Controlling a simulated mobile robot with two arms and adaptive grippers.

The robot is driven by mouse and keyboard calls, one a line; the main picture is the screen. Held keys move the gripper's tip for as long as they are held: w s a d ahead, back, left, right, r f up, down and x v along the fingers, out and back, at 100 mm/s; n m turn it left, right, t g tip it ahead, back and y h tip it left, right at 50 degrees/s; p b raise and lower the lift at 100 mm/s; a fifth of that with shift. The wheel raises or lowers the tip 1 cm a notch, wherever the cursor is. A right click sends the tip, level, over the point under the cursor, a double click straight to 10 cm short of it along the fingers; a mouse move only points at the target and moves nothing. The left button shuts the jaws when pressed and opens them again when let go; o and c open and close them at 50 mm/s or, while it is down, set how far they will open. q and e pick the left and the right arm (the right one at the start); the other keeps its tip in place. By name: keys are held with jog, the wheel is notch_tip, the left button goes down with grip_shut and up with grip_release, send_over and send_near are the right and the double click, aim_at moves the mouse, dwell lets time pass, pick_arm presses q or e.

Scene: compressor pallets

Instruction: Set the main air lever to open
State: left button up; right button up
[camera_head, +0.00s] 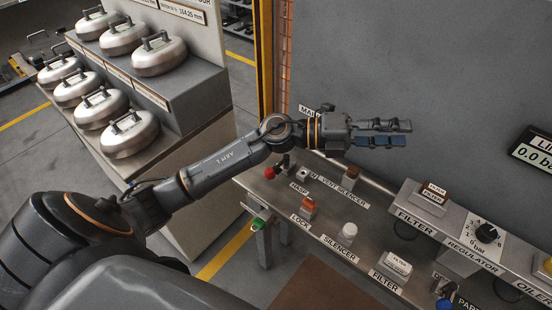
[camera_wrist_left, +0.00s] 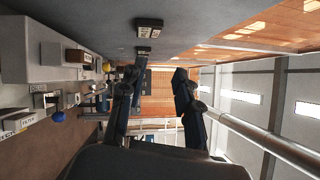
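A label starting "MAI" (camera_head: 309,108) on the grey panel is partly covered by my left arm. A red ball knob (camera_head: 270,172) on a short dark rod shows just below my left forearm; the rod's base is partly hidden, and I cannot tell for sure that it is the main air lever. My left gripper (camera_head: 392,133) is above the bench, right of and above the red knob, touching nothing. Its two fingers point right in the head view. They stand apart with nothing between them in the left wrist view (camera_wrist_left: 157,95). My right gripper is not in view.
The metal bench (camera_head: 325,222) carries a red lock (camera_head: 309,207), a white silencer (camera_head: 348,232), a vent silencer (camera_head: 349,176) and a filter (camera_head: 396,263). A regulator dial (camera_head: 487,233) is at right. A display (camera_head: 536,148) reads 0.0 b. Several metal weights stand on shelves at left.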

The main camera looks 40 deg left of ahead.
pick_arm(q)
jog(key=a+f+m+g+y, duration=0.4)
jog(key=f+m+g, duration=0.1)
jog(key=f, duration=0.1)
jog(key=n+g+y, duration=0.1)
jog(key=g+y, duration=0.3)
jog(key=y, duration=0.7)
send_near(277, 166)
jog(key=f+p, duration=0.1)
jog(key=f, duration=0.1)
jog(key=d+f, duration=0.1)
jog(key=f, duration=0.2)
jog(key=f+p, duration=0.1)
jog(key=f, duration=0.1)
jog(key=shift+d+f+p, duration=0.15)
jog(key=shift+f+p, duration=0.15)
jog(key=shift+p, duration=0.05)
jog(key=shift+c, duration=0.4)
grip_shut()
